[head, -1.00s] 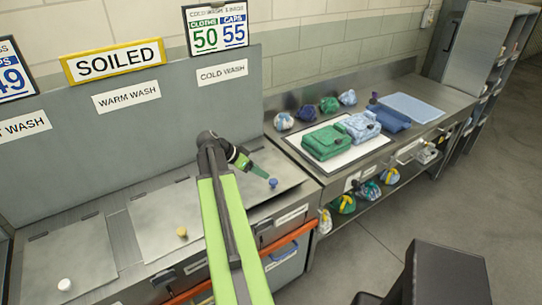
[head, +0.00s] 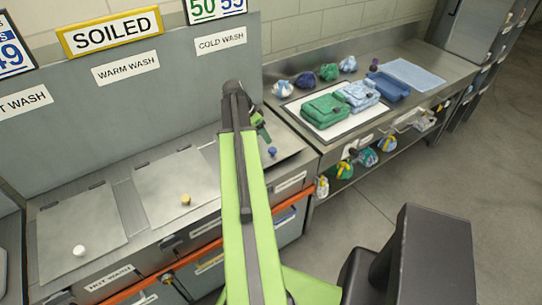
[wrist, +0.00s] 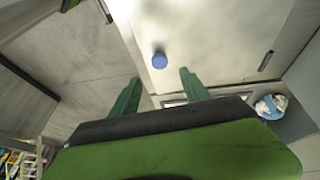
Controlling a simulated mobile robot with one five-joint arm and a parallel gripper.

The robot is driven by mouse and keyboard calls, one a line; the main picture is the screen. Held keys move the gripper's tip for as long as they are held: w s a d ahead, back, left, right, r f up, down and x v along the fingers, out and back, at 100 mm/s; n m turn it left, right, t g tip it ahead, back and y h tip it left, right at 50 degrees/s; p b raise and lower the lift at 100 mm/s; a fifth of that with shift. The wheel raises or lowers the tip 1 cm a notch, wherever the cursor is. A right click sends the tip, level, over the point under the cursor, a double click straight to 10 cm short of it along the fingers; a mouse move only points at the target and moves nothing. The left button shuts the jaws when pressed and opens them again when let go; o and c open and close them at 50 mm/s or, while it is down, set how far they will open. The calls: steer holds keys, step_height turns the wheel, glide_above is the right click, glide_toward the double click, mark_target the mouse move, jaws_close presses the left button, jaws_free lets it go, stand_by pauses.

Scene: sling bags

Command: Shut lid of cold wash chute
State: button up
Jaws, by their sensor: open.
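The cold wash lid (head: 287,143) is a metal plate with a blue knob (head: 272,152), below the COLD WASH sign (head: 221,41). It looks flat or nearly flat; my arm hides much of it, so I cannot tell if it is fully down. My gripper (head: 262,127) is over the lid, just behind the knob, partly hidden by my arm. In the wrist view its green fingers (wrist: 160,78) are apart and empty. The blue knob (wrist: 159,60) shows just beyond the fingertips, with the pale lid (wrist: 205,45) around it. I see no contact.
The warm wash lid (head: 177,180) with a tan knob and the hot wash lid (head: 75,225) with a white knob lie flat to the left. A counter to the right holds a green bag (head: 324,111), a light blue bag (head: 358,95) and several caps. Open floor is at right.

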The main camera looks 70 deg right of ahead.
mark_target(272, 149)
steer(key=b+x, duration=0.7)
steer(key=x, duration=0.2)
steer(key=shift+d+f, duration=0.1)
steer(key=shift+f, duration=0.2)
steer(key=shift+s, duration=0.1)
steer(key=shift+r, duration=0.1)
jaws_close()
stand_by(0.7)
